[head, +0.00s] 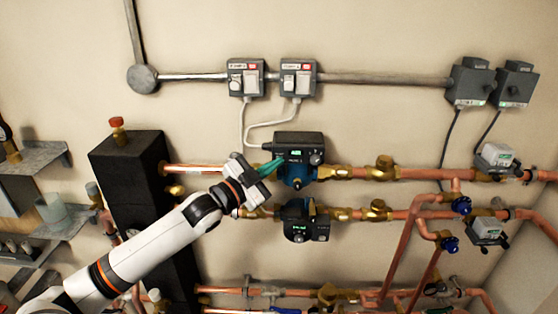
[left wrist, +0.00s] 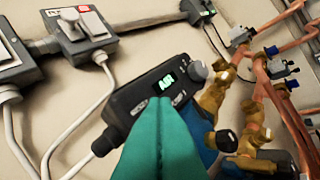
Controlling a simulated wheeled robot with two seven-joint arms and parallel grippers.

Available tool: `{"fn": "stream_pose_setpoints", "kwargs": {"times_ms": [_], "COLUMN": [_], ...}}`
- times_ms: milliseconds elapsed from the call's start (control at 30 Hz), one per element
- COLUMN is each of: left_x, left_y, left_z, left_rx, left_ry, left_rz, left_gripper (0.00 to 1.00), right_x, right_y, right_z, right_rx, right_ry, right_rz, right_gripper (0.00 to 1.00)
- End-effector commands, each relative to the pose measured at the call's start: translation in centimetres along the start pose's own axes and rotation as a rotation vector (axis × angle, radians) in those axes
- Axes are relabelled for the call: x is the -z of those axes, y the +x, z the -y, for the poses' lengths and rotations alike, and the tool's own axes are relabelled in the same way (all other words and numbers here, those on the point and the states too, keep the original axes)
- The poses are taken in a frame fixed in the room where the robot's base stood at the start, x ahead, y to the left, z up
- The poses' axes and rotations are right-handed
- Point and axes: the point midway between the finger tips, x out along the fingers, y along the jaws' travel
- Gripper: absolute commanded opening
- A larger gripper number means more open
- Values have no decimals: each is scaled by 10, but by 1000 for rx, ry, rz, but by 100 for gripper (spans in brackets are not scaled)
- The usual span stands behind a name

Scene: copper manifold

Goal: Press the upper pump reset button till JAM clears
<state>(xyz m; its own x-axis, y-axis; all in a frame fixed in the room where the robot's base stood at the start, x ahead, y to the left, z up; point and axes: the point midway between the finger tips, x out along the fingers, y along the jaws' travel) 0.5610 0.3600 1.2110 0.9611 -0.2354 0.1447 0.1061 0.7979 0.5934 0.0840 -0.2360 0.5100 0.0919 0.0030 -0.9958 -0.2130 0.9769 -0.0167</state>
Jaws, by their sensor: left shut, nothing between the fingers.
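The upper pump (head: 298,143) is a dark box with a blue body on the upper copper line. Its small green display (head: 296,153) is lit and also shows in the left wrist view (left wrist: 165,85); I cannot read it surely. A round grey knob (left wrist: 197,70) sits right of the display. My left gripper (head: 277,164) has teal fingers, shut and empty, at the left front of the pump. In the left wrist view the fingertips (left wrist: 160,100) overlap the panel just below the display. I cannot tell whether they touch it. No reset button can be made out; the fingers cover part of the panel.
A second, lower pump (head: 306,222) with a green display hangs just below. Two grey switch boxes (head: 246,77) are on the wall above, with white cables running down. Copper pipes and brass valves (head: 381,168) lie to the right. A black block (head: 128,170) stands left, behind my arm.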

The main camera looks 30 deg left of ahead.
Motion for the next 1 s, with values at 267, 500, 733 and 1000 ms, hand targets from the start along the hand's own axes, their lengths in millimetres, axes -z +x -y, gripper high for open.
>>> {"fn": "stream_pose_setpoints", "kwargs": {"times_ms": [267,500,733,1000], "left_x": [-2,-8,-8,-13], "left_y": [-2,-11,-12,-18], "left_z": [1,8,9,14], "left_rx": [0,1,0,2], "left_ry": [0,-1,1,-2], "left_rz": [-1,-1,-1,-1], "left_gripper": [0,0,0,0], "right_x": [0,-1,0,-1], "right_y": [-2,-7,-7,-11], "right_z": [0,0,0,0], "right_rx": [0,0,0,0], "right_ry": [0,0,0,0], "right_rz": [0,0,0,0], "right_gripper": [36,36,36,36]}}
